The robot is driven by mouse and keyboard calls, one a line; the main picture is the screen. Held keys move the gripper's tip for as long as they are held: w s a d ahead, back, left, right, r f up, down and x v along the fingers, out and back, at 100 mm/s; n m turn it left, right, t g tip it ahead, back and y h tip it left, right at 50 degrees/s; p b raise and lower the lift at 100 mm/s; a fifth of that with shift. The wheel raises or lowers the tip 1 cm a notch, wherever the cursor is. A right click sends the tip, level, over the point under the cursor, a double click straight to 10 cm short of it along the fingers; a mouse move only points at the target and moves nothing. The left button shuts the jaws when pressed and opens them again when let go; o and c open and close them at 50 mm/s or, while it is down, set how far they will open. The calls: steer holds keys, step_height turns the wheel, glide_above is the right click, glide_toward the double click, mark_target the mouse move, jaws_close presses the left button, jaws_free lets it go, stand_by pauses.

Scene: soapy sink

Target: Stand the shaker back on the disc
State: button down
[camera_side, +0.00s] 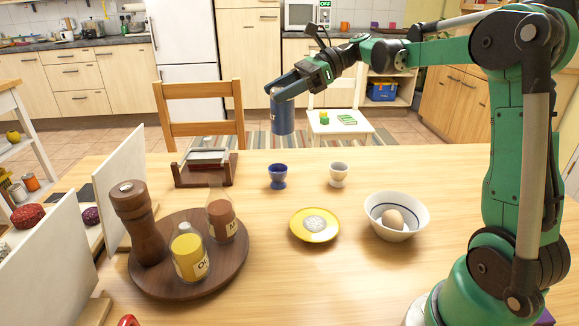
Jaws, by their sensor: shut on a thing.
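My gripper (276,93) is shut on a blue cylindrical shaker (284,118) near its top. The shaker hangs roughly upright in the air, and in the picture it shows above the table's far edge. Part of its top is hidden by the fingers. A dark brown wooden disc (190,284) lies on the table at the front left, well to the left of and nearer than my gripper. On it stand a tall brown pepper mill (140,220), a yellow-filled glass bottle (189,256) and a brown-filled glass bottle (221,219).
A blue egg cup (278,176), a white egg cup (339,175), a yellow saucer (314,238) with a pale round patch, and a white bowl (396,230) holding an egg stand mid-table. A wooden rack (206,170) is behind the disc. White panels (122,190) stand at left.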

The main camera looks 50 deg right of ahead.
steer(key=w+a+r+n+g+y, duration=0.1)
steer(key=w+a+n+g, duration=0.2)
steer(key=a, duration=0.7)
steer(key=w+a+r+n+g+y, duration=0.1)
steer(key=w+a+r+n+g, duration=0.1)
steer(key=w+a, duration=0.6)
steer(key=shift+s+a+f, duration=0.3)
steer(key=shift+s+f, duration=0.1)
steer(key=shift+f, duration=2.9)
steer(key=shift+s+a+f, duration=0.3)
steer(key=shift+s+f, duration=0.05)
steer(key=shift+f, duration=3)
steer(key=shift+s+a+f, duration=0.3)
steer(key=shift+s+f, duration=0.1)
steer(key=shift+f, duration=2.9)
steer(key=shift+c, duration=1)
jaws_free()
steer(key=shift+f, duration=0.1)
